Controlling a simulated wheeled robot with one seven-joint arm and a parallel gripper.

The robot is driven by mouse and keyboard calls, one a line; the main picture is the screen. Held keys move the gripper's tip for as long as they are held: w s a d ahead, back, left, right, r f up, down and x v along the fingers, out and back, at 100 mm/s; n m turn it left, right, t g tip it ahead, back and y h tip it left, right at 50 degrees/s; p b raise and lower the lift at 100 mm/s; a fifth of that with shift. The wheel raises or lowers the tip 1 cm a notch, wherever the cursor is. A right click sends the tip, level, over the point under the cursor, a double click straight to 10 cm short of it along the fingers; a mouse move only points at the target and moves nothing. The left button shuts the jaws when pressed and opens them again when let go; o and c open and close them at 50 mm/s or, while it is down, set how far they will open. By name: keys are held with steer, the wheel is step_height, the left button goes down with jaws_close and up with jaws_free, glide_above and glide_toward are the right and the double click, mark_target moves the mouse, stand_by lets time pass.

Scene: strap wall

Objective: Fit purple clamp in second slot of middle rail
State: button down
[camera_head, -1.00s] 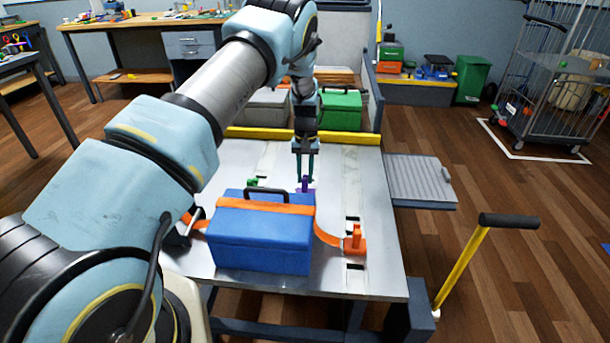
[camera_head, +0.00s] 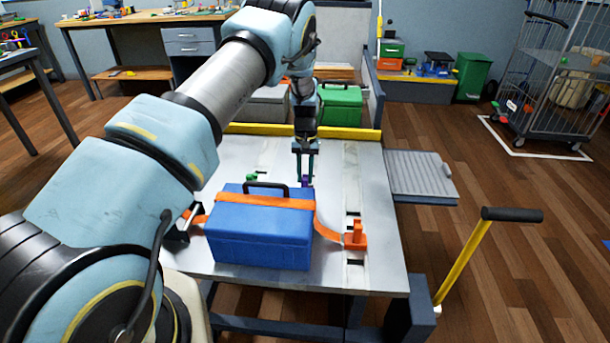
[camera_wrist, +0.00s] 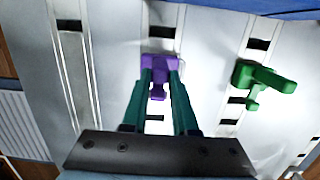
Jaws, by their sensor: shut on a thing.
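The purple clamp (camera_wrist: 158,69) is held between the fingertips of my gripper (camera_wrist: 160,82) in the wrist view. It is over the middle rail, between a dark slot (camera_wrist: 163,14) towards the toolbox and another slot (camera_wrist: 155,118) under the fingers. I cannot tell whether it touches the rail. In the head view my gripper (camera_head: 304,178) points down behind the blue toolbox (camera_head: 260,232), and only a little of the purple clamp (camera_head: 306,183) shows. The toolbox hides much of the middle rail there.
A green clamp (camera_wrist: 264,78) is on the neighbouring rail, beside the purple one. An orange strap (camera_head: 265,203) crosses the toolbox and runs to an orange clamp (camera_head: 355,236) on the right rail. A yellow bar (camera_head: 350,134) edges the table's far side.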

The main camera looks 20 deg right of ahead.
steer(key=c, duration=0.6)
jaws_free()
step_height(320, 180, up, 10)
steer(key=w+b, duration=0.1)
steer(key=b, duration=0.1)
steer(key=w+a+r+n+p, duration=0.1)
steer(key=a+r+n+p, duration=0.1)
steer(key=a+r, duration=0.85)
steer(key=s+a+r+n+t+p, duration=0.1)
steer(key=s+a+r, duration=0.3)
steer(key=s+a, duration=0.5)
steer(key=s+a+r+n+t+p, duration=0.1)
steer(key=s+a+r+p, duration=0.1)
steer(key=s+a, duration=0.8)
steer(key=a+r, duration=0.1)
steer(key=a, duration=0.6)
steer(key=shift+s+a+r+n+t+h+p, duration=0.15)
steer(key=shift+a+r+n+t+h+p, duration=0.15)
steer(key=shift+r+t+h+p, duration=0.1)
